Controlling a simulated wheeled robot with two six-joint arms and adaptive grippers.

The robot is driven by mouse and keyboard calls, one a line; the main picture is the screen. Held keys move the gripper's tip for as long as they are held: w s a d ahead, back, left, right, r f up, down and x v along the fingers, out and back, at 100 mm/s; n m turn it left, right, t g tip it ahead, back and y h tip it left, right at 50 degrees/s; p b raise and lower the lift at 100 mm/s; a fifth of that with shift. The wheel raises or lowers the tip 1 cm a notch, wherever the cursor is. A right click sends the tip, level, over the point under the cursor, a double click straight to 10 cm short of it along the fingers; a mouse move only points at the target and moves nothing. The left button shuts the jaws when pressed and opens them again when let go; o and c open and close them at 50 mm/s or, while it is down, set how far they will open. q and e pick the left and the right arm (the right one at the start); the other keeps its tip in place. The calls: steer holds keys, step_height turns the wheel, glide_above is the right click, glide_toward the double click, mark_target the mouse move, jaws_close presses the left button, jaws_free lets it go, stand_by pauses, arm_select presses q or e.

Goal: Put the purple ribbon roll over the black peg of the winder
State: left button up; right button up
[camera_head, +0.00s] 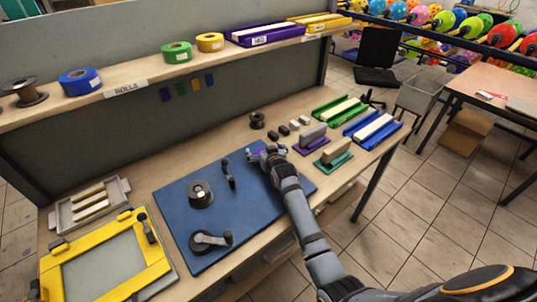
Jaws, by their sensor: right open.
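The winder's blue board (180,221) lies on the workbench. A dark round piece with a short upright post (200,194) stands on it, with a crank (211,240) in front and a slim black upright part (228,172) behind. I cannot tell for certain which one is the black peg. My right gripper (261,153) is open at the board's far right corner. A small patch of purple (257,150), perhaps the purple ribbon roll, shows at its fingers, mostly hidden by them. I cannot tell whether they touch. My left gripper is not in view.
Blue (80,82), green (177,52) and yellow (210,42) rolls stand on the shelf. A yellow frame (62,273) and a grey tray (121,186) are at the left. A dark spool (257,120), stamps and green and blue trays are beyond the gripper.

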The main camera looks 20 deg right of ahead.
steer(key=v, duration=1.1)
steer(key=shift+f, duration=0.15)
steer(key=shift+s+r, duration=0.25)
